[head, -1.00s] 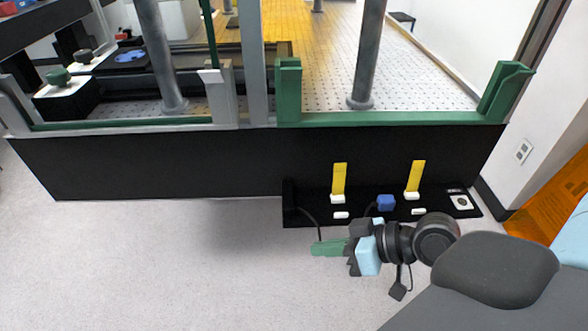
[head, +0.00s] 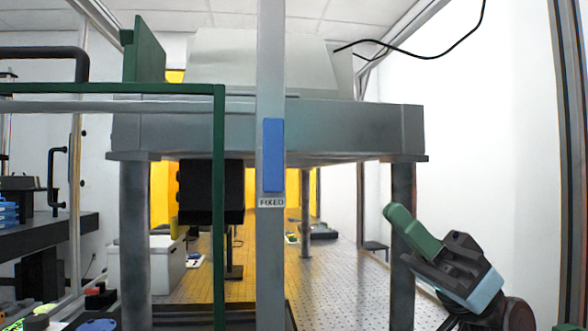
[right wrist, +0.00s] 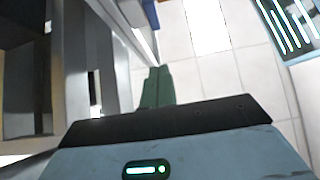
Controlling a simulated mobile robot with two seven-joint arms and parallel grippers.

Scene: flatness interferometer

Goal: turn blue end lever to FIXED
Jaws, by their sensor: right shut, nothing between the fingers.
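The blue lever (head: 273,155) is a flat blue bar on the front of a grey upright post in the head view. It stands vertical, and its lower end is just above a white label reading FIXED (head: 271,202). My right gripper (head: 394,215) is to the right of the lever and lower in the picture, clearly apart from it. Its green fingers are shut together and empty, pointing up and left. My left gripper is not in view.
A green frame (head: 219,200) stands left of the post. A grey table on thick legs (head: 403,190) is behind, with a black box (head: 212,190) under it. A dark bench (head: 45,232) is at far left. The room between lever and right gripper looks free.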

